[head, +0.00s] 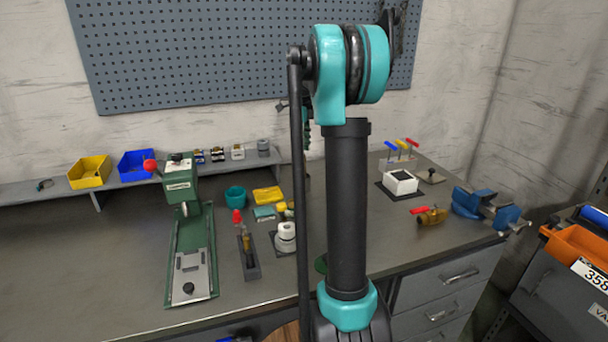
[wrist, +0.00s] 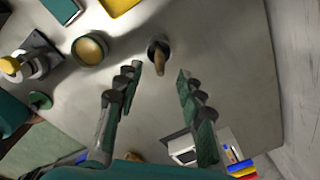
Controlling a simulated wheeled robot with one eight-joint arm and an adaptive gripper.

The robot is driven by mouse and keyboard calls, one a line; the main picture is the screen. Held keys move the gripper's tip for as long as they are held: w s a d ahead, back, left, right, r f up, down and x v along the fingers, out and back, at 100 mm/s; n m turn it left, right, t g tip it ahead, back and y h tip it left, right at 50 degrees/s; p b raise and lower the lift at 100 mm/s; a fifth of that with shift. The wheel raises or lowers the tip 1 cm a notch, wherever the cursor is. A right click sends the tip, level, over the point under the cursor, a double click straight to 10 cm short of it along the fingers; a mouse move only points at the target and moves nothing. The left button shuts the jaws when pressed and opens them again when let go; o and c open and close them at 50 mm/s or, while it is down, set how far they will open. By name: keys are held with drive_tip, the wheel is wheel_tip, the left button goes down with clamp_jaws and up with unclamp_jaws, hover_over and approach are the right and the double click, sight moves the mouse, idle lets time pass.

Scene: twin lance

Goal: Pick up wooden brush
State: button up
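The likely wooden brush (wrist: 160,62) shows in the wrist view as a short brown wooden handle rising from a dark round part on the grey bench. It appears between and slightly beyond the fingertips of my gripper (wrist: 157,73). The two fingers are spread apart, with nothing held between them. I see no contact with the handle; the exact height gap cannot be told. In the head view I cannot make out the brush; my arm covers the middle of the bench, and only a sliver of my gripper shows behind it.
A round cup (wrist: 90,48) stands left of the handle in the wrist view. A white box (head: 400,183) stands on the bench's right side, near a blue vise (head: 482,206). A green press (head: 188,240) stands at left. A pegboard (head: 240,55) hangs behind.

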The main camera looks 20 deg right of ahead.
sight(304, 178)
drive_tip(key=shift+d+f, duration=0.15)
drive_tip(key=shift+f, duration=4.1)
clamp_jaws()
